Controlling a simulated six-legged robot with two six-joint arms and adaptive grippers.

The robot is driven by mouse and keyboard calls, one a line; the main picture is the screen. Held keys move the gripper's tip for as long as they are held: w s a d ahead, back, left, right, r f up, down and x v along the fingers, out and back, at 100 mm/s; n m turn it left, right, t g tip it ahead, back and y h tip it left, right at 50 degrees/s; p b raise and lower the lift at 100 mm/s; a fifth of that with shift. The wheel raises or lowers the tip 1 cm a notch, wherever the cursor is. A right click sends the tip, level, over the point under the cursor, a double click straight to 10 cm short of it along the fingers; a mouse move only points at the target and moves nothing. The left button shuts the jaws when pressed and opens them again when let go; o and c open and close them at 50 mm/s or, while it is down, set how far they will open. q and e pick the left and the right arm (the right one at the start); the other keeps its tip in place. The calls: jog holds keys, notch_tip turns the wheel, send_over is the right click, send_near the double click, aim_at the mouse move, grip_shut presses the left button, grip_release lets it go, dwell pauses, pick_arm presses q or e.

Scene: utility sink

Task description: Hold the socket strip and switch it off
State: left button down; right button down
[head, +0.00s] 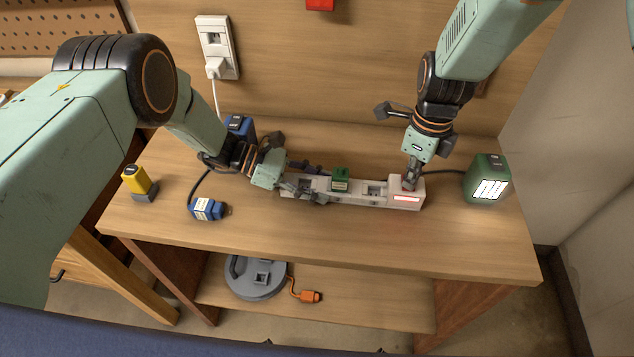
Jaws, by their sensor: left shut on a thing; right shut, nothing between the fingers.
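The socket strip (372,197) is a long white bar lying on the wooden bench, with a green plug (340,179) in its middle. A red switch with a lit red bar (407,198) is at its right end. My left gripper (305,190) is shut on the strip's left part and hides some of it. My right gripper (410,184) is shut and empty, pointing down with its tips at the switch. I cannot tell whether the tips press it. A green box (487,180) with a bright lit face stands to the right, with a dark cable running left from it.
A blue box (240,128) is behind my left arm. A white wall socket (217,48) holds a plug. A cable reel (256,278) with an orange plug (309,296) sits below.

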jog(key=shift+r, duration=3.4)
pick_arm(q)
jog(key=c, duration=0.5)
grip_release()
jog(key=v, duration=1.2)
jog(key=shift+r, duration=0.1)
